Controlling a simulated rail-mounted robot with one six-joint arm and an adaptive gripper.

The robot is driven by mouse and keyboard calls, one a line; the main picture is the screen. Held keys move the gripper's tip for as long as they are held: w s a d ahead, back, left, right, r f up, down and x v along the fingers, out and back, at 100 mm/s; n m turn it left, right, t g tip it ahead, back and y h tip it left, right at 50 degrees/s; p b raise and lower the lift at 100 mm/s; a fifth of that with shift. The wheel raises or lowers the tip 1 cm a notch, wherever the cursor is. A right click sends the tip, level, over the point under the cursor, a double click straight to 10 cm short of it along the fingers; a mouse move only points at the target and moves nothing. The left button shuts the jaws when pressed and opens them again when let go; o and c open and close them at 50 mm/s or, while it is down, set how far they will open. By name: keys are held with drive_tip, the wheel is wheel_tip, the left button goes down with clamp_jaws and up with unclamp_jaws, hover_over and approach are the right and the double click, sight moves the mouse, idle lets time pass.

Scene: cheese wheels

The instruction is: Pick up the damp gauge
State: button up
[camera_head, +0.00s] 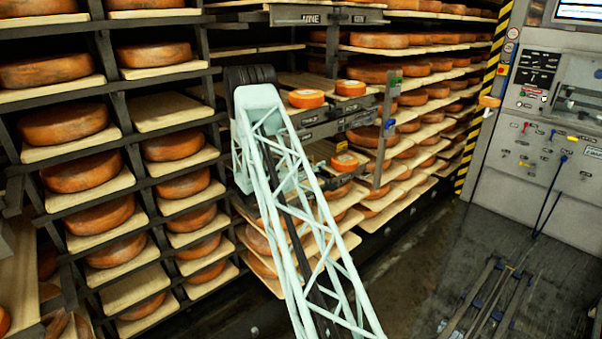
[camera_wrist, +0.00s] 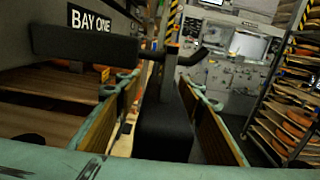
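I cannot single out the damp gauge with certainty in either view. In the wrist view, my gripper (camera_wrist: 157,84) shows two teal-framed fingers with tan pads standing well apart. A dark block (camera_wrist: 164,130) with an upright post and a dark crossbar shows between them, with a gap visible on its left side; I cannot tell what it is. In the head view, my pale lattice arm reaches up to the shelves and its dark end hides the gripper. A grey upright with green tags (camera_head: 394,83) stands right of the arm's end.
Racks of orange cheese wheels (camera_head: 78,124) fill the left and back. Two small wheels (camera_head: 306,98) (camera_head: 350,88) rest on a shelf beside my arm's end. A control panel (camera_head: 545,140) stands right, and a "BAY ONE" label (camera_wrist: 91,20) shows upper left.

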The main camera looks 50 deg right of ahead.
idle(0.3)
drive_tip(key=c, duration=1.2)
